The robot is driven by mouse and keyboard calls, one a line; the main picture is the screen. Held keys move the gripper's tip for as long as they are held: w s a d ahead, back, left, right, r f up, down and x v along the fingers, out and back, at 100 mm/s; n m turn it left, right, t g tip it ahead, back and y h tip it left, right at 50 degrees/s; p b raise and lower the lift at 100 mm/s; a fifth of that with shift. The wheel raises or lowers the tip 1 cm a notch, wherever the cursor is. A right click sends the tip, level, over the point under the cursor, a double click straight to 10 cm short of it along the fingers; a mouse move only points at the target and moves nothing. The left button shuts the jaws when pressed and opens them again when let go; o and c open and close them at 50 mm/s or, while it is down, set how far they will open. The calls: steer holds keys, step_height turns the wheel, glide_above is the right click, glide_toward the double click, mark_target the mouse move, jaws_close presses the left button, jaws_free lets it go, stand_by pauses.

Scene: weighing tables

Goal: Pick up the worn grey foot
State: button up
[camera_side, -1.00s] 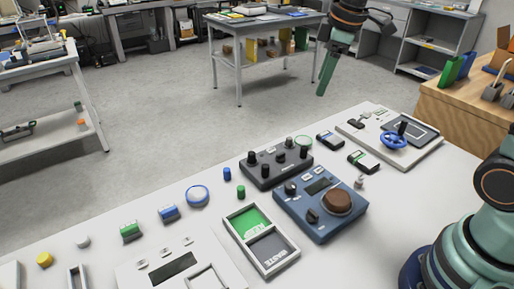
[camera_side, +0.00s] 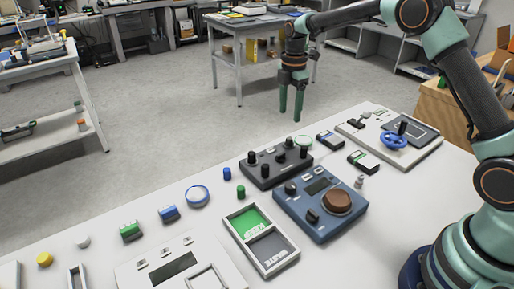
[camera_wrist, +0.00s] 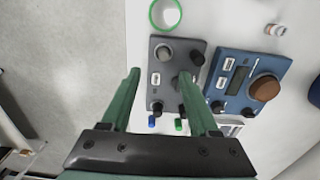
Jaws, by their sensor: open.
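A small grey peg-like piece (camera_side: 359,182) stands on the white table just right of the blue box; it also shows at the top right of the wrist view (camera_wrist: 276,29). A pale grey round piece (camera_side: 82,241) lies at the left of the table. Which of them is the worn grey foot I cannot tell for sure; wear is too small to see. My gripper (camera_side: 290,117) is open and empty, pointing down, behind the dark knob box in the picture. In the wrist view its two green fingers (camera_wrist: 160,73) are apart, with the grey peg-like piece off to their right.
The dark knob box (camera_side: 262,178) and the blue box (camera_side: 300,214) with a brown knob stand mid-table. A KEEP/WASTE tray (camera_side: 233,238) lies in front. Small blue (camera_side: 227,173) and green (camera_side: 241,191) cylinders stand left of the dark box.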

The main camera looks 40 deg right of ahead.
mark_target(290, 138)
step_height(290, 138, down, 4)
steer(key=shift+r, duration=0.1)
steer(key=shift+s+f, duration=0.2)
steer(key=shift+f, duration=1.15)
steer(key=shift+s+f, duration=0.15)
steer(key=shift+f, duration=1.15)
jaws_close()
